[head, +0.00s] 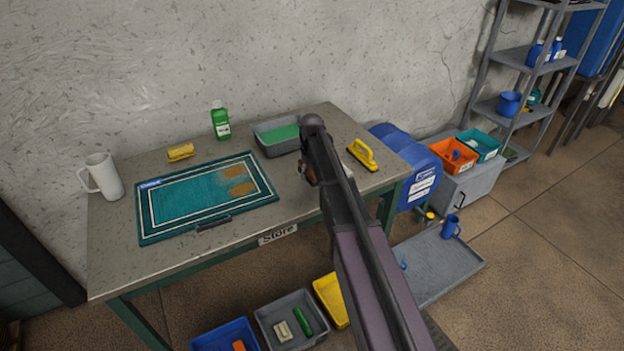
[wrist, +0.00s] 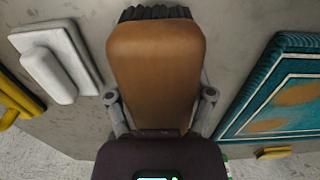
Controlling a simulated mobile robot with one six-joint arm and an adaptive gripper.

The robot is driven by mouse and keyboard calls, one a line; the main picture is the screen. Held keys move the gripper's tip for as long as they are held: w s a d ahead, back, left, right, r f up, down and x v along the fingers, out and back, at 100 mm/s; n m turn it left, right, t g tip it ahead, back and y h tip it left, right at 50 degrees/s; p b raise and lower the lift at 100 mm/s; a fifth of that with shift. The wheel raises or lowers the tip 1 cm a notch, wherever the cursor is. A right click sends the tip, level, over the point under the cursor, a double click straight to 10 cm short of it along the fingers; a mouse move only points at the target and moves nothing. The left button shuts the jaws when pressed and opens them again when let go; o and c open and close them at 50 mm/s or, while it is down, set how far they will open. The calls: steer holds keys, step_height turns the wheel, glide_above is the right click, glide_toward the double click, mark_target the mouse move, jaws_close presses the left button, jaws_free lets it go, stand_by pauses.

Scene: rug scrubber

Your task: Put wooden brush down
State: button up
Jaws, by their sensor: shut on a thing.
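The wooden brush (wrist: 155,72) fills the middle of the wrist view, with a brown wooden body and dark bristles at its top edge. My gripper (wrist: 160,97) is shut on it, one finger on each side. In the head view my gripper (head: 306,172) is over the right part of the grey table (head: 230,228), between the rug and the yellow-handled tool. Only a small brown bit of the brush (head: 312,178) shows there; my arm hides the rest. I cannot tell whether the bristles touch the tabletop.
A teal rug (head: 195,198) with brown stains lies left. A grey tray (head: 285,150) with green contents, green bottle (head: 221,123), yellow sponge (head: 181,152) and white jug (head: 103,177) are on the table. A yellow-handled tool (head: 362,154) and white-handled pad (wrist: 50,75) are near the brush.

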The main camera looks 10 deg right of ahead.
steer(key=shift+w, duration=0.1)
steer(key=shift+w+d, duration=0.1)
steer(key=shift+w, duration=0.15)
steer(key=shift+w+d+f+b, duration=0.15)
steer(key=shift+w+f+b, duration=0.15)
steer(key=shift+f+b, duration=1.5)
steer(key=shift+f, duration=0.05)
steer(key=shift+f, duration=0.15)
steer(key=o, duration=1.3)
step_height(320, 180, up, 12)
steer(key=p, duration=1.2)
steer(key=shift+r, duration=0.2)
